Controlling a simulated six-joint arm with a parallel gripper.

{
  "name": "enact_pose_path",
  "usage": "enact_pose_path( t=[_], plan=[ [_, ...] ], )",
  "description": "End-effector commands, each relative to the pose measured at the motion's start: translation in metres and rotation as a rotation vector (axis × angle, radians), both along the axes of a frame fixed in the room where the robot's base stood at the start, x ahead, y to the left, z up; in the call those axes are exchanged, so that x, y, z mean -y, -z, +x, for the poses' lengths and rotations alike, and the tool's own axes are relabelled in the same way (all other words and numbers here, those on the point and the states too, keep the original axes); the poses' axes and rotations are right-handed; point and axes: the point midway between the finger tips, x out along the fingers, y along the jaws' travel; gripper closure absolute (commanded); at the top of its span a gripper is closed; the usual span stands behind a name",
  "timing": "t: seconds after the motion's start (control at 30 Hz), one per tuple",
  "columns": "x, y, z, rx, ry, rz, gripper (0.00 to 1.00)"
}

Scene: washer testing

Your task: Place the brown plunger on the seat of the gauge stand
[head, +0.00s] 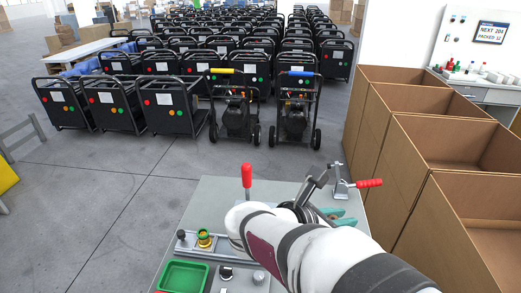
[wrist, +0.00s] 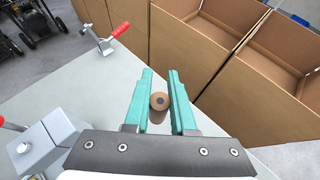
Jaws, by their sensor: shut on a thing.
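The brown plunger (wrist: 159,102) is a short cylinder with a small dark hole in its end. It sits between the teal fingers of my gripper (wrist: 160,100) in the wrist view, and they are shut on it. In the head view my gripper (head: 335,214) is over the right part of the grey bench, and my arm hides much of it; the plunger cannot be made out there. I cannot tell for sure which fixture is the gauge stand. A grey block with a round metal part (wrist: 27,148) stands at the wrist view's lower left, apart from the plunger.
The grey bench (head: 215,190) carries red-handled clamps (head: 247,176) (head: 368,183), a green tray (head: 183,277), a yellow-green part (head: 204,238) and knobs. Open cardboard boxes (head: 405,180) stand close on the right.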

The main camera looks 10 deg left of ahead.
Motion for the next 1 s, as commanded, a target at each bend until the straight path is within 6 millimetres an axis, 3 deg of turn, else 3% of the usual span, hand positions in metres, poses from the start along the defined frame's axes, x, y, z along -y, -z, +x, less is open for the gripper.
enact_pose_path(
  t=[0.27, 0.47, 0.6, 0.73, 0.87, 1.0],
  plan=[
    [0.003, 0.054, -0.038, -0.006, 0.53, -0.005, 1.0],
    [-0.014, 0.104, -0.096, -0.004, 1.102, -0.006, 1.0],
    [-0.045, 0.133, -0.142, -0.004, 1.565, -0.007, 1.0],
    [-0.084, 0.147, -0.171, -0.005, 1.97, -0.008, 1.0],
    [-0.124, 0.149, -0.181, -0.005, 2.324, -0.003, 1.0],
    [-0.166, 0.145, -0.174, -0.005, 2.709, -0.001, 1.0]
  ],
)
